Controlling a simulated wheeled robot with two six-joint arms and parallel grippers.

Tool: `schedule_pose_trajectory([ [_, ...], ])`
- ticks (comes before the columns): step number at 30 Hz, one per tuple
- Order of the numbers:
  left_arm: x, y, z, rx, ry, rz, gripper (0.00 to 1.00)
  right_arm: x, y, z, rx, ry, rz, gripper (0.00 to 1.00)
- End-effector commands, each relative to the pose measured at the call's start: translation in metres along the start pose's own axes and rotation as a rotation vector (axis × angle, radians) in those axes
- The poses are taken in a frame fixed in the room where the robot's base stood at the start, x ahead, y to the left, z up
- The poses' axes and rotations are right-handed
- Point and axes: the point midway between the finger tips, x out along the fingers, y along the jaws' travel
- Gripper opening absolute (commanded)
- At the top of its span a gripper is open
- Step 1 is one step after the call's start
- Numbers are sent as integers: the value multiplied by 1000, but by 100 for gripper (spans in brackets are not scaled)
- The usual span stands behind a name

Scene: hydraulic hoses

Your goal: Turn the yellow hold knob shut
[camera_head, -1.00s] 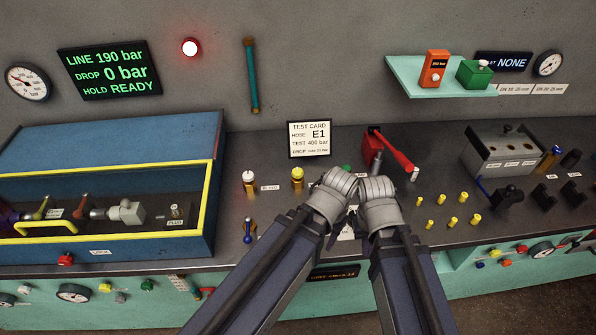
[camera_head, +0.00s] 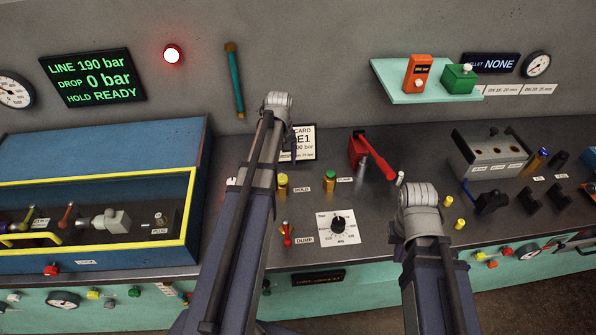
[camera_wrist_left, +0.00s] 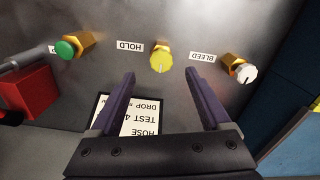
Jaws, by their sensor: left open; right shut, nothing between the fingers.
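The yellow hold knob (camera_head: 283,184) stands on the bench left of its HOLD label. In the left wrist view the knob (camera_wrist_left: 160,62) shows a pointer line toward the picture's bottom. My left gripper (camera_wrist_left: 160,82) is open and empty, with its fingertips apart, short of the knob and not touching it. In the head view the left arm hides most of that gripper. My right gripper (camera_head: 418,205) is at the bench's front right, its fingers hidden behind the wrist, clear of the knob. The screen (camera_head: 92,78) reads LINE 190 bar, DROP 0 bar, HOLD READY.
A green knob (camera_head: 330,177) and a white bleed knob (camera_wrist_left: 247,73) flank the yellow knob. The test card (camera_head: 305,143) stands behind it. A red lever (camera_head: 377,160), a dial (camera_head: 338,226) and a red-tipped dump lever (camera_head: 286,233) are nearby. The blue box (camera_head: 100,150) stands left.

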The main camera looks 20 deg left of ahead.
Motion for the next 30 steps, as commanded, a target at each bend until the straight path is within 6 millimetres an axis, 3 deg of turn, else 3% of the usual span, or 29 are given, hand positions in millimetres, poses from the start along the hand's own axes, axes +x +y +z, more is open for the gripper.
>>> schedule_pose_trajectory([
  [3, -1, -7, -9, -30, 0, 3, 81, -1, 0, 0, 0, 0, 0, 0],
  [14, 10, -7, -8, -30, 1, 3, 81, 10, -1, -1, 0, 0, 0, 0],
  [30, 73, -6, -8, -28, 0, 3, 81, 72, -7, -4, 2, 0, 0, 0],
])
